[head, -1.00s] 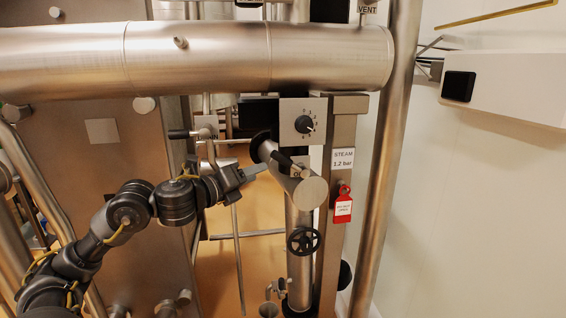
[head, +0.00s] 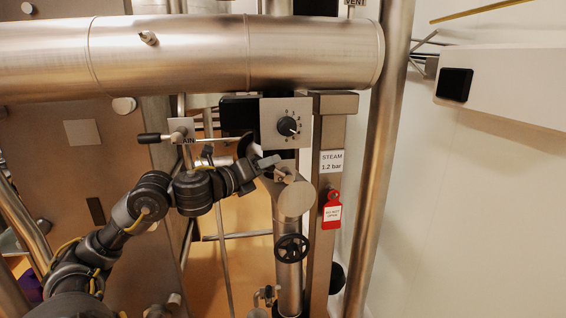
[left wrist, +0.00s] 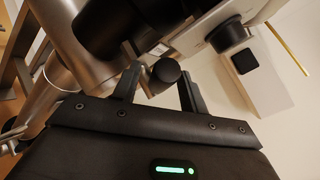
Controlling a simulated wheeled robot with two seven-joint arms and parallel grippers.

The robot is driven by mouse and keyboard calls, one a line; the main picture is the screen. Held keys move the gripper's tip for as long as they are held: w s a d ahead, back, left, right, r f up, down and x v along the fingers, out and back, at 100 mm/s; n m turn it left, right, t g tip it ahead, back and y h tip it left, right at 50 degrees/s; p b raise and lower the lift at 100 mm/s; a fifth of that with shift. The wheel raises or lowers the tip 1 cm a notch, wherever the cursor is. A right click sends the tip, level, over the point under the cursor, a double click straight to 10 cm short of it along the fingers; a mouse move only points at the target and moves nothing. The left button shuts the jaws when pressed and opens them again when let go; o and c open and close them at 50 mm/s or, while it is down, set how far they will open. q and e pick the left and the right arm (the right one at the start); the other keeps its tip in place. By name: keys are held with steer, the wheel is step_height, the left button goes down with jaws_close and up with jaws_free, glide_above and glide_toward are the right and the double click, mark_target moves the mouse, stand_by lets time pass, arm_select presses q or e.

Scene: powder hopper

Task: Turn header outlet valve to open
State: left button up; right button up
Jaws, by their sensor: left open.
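The outlet valve (head: 296,200) is a steel body with a round end face on the vertical pipe under the big header. In the head view its lever is largely hidden by my left gripper (head: 270,165), which is at the upper left of that end face. In the left wrist view a black rounded handle end (left wrist: 165,71) shows between the two open fingers of my left gripper (left wrist: 158,85). I see a gap on each side of it, and the fingers are not closed on it. My right gripper is not in view.
The large header pipe (head: 200,52) runs across above my arm. A dial plate (head: 286,123) is just above the valve. A black handwheel (head: 291,247) is below it. A post with a STEAM label (head: 331,162) and red tag (head: 332,212) stands to the right. Another black-gripped lever (head: 150,138) is at left.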

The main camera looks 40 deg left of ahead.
arm_select(q)
steer(key=shift+w, duration=0.3)
steer(key=shift+s+a+r, duration=0.1)
steer(key=shift+s, duration=0.2)
steer(key=shift+c, duration=1.3)
jaws_close()
steer(key=p, duration=0.1)
steer(key=r+g+p, duration=0.1)
steer(key=p, duration=0.1)
steer(key=r+m+p, duration=0.1)
steer(key=p, duration=0.1)
steer(key=shift+w+d+r+g, duration=0.1)
steer(key=shift+w+d+g, duration=0.2)
steer(key=shift+w, duration=0.1)
steer(key=g+p, duration=0.1)
steer(key=p, duration=0.3)
steer(key=w+d+m+g+y+p, duration=0.1)
steer(key=p, duration=0.4)
steer(key=shift+w+r+m+g, duration=0.15)
steer(key=shift+r+m+g, duration=0.15)
steer(key=shift+r, duration=0.05)
steer(key=shift+d+f+p, duration=0.1)
steer(key=shift+f+p, duration=0.15)
steer(key=shift+p, duration=0.1)
steer(key=shift+f, duration=0.1)
